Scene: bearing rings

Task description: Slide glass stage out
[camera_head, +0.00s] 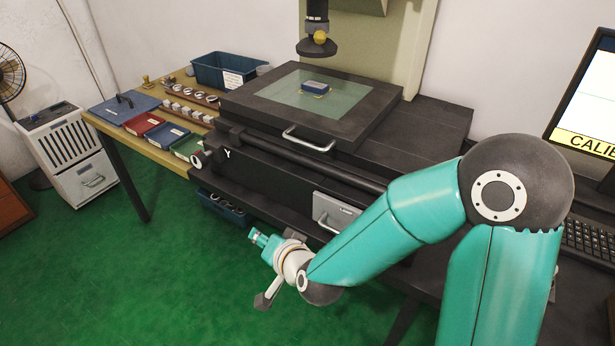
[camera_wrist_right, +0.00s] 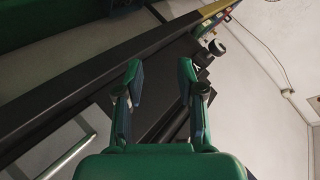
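The glass stage (camera_head: 345,101) is a greenish glass plate in a black frame on top of the dark measuring machine in the head view. A small blue block on a yellow base (camera_head: 315,87) rests on the glass. A silver bar handle (camera_head: 303,138) is on the frame's front side. My right gripper (camera_head: 262,241) is low in front of the machine, below and apart from the handle. In the right wrist view its two fingers (camera_wrist_right: 161,80) are spread with nothing between them. My left gripper is not in view.
A probe head (camera_head: 318,45) hangs above the glass. Left, a wooden table holds trays and a blue bin (camera_head: 225,70). A monitor (camera_head: 588,100) stands right. Green floor is open front left.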

